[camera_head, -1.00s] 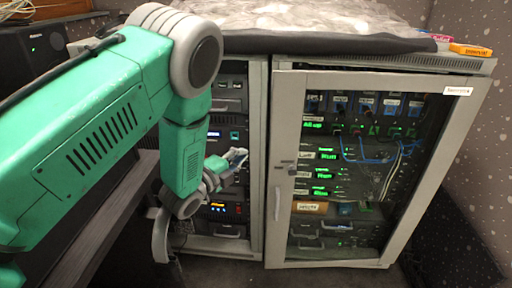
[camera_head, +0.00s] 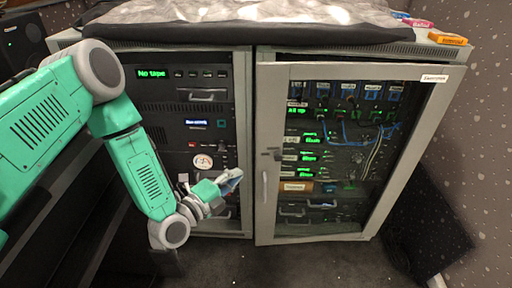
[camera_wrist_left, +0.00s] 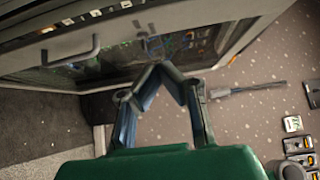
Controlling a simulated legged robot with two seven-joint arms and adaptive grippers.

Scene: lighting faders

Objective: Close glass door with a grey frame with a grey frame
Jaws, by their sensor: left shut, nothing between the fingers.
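The glass door with a grey frame (camera_head: 263,150) is on the right cabinet in the head view, with lit green displays behind its glass. Its handle (camera_head: 265,187) and lock are on the left edge. The door stands slightly proud of the cabinet, with a gap showing along the top. My left gripper (camera_head: 232,176) is shut and empty, in front of the left rack and left of the door's handle edge. In the left wrist view its fingers (camera_wrist_left: 160,70) meet at the tips, with cabinet fronts beyond. Whether it touches anything is unclear. My right gripper is not in view.
The open-fronted left rack (camera_head: 190,105) has several handles and panels. A dark cloth (camera_head: 250,33) covers the cabinet tops, with an orange labelled item (camera_head: 447,38) at the right end. Carpeted floor (camera_head: 310,265) is clear in front. A speckled wall (camera_head: 470,130) stands close on the right.

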